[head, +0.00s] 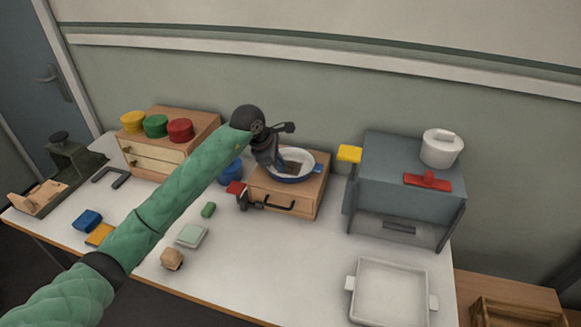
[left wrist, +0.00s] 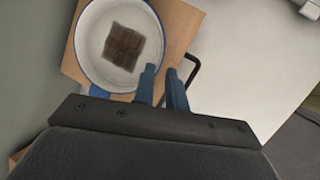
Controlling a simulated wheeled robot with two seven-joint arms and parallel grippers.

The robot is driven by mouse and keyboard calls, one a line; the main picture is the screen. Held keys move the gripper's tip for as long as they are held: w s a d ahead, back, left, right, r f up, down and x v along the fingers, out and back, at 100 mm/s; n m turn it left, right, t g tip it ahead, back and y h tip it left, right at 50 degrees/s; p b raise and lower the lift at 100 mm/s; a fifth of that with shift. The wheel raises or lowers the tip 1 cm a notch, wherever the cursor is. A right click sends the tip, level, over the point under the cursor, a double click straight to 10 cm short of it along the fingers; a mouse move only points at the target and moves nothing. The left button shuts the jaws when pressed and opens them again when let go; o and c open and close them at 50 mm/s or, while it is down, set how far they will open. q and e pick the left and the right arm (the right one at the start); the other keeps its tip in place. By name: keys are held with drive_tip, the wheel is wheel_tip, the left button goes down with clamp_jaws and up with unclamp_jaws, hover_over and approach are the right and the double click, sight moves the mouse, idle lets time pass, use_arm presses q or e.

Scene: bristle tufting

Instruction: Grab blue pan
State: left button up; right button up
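The blue pan (head: 291,178) has a white inside and a blue outer rim and handle, and a dark brown square piece lies in it. It sits on a small wooden drawer box (head: 310,198). The pan also shows in the left wrist view (left wrist: 92,45). My left gripper (head: 277,164) points down at the pan's near-left edge. Its two blue fingers (left wrist: 162,78) show a narrow gap, with the left one overlapping the pan's rim in that view and the right one just outside it. Whether they touch the rim is unclear. My right gripper is not in view.
A grey cabinet (head: 385,172) with a white pot (head: 442,148) and a red-handled item (head: 428,180) stands right. A wooden drawer unit (head: 200,128) with coloured lids is left. A white tray (head: 390,292) is front right.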

sight(292, 182)
use_arm(q)
drive_tip(key=shift+x, duration=1.3)
drive_tip(key=x, duration=0.4)
drive_tip(key=shift+s+a+f, duration=0.1)
drive_tip(key=shift+a+f, duration=0.05)
drive_tip(key=shift+a, duration=0.1)
drive_tip(key=shift+d+f+b, duration=0.15)
drive_tip(key=shift+f+b, duration=0.15)
drive_tip(key=shift+f, duration=0.15)
clamp_jaws()
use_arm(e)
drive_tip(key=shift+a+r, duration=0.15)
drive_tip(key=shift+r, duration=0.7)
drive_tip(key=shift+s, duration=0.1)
use_arm(q)
drive_tip(key=shift+r, duration=0.2)
